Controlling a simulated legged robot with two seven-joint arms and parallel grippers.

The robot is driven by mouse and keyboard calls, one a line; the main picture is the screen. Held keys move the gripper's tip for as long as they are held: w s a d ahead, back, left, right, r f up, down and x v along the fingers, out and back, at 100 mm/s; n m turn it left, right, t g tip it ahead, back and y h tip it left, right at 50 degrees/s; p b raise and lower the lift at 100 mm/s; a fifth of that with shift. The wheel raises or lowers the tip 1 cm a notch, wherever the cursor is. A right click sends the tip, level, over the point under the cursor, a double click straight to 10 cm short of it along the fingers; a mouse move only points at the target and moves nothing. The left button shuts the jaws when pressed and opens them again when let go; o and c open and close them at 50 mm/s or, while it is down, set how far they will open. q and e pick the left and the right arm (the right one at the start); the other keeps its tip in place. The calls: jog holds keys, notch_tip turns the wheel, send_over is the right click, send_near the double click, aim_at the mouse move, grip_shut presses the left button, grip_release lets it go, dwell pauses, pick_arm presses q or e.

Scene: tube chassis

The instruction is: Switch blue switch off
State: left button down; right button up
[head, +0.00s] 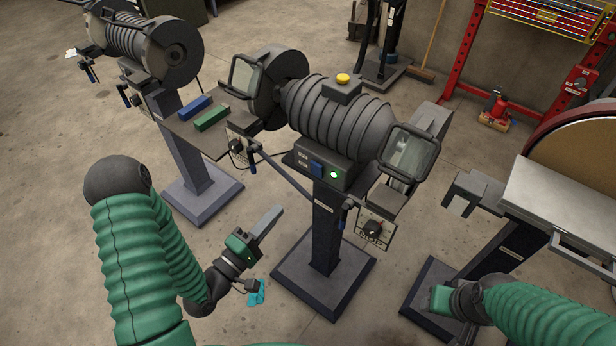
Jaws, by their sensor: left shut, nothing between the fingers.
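The blue switch (317,167) is on the front control box of the dark grey bench grinder (345,118), beside a lit green light (333,174). I cannot tell the switch's position. My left gripper (278,211) is in front of the grinder's pedestal, below and left of the switch. Its fingers are shut and empty, pointing up and right, clear of the switch. My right gripper (441,298) is low at the right, near a pedestal base. Its fingers cannot be made out.
A yellow button (343,78) sits on top of the grinder. A tool rest and a shield (408,152) stick out at its right. A shelf with a blue block (195,107) and a green block (211,118) is at the left. A disc sander (575,160) stands at the right.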

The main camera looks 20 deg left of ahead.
aim_at(314, 166)
pick_arm(q)
jog(key=x, duration=1.3)
jog(key=shift+w+d+b, duration=0.1)
jog(key=shift+w+b, duration=0.25)
jog(key=shift+b, duration=0.05)
jog(key=shift+w+d+r+p, duration=0.1)
jog(key=shift+w+r+p, duration=0.2)
jog(key=shift+r+p, duration=0.5)
jog(key=shift+s+f, duration=0.15)
jog(key=shift+f, duration=0.15)
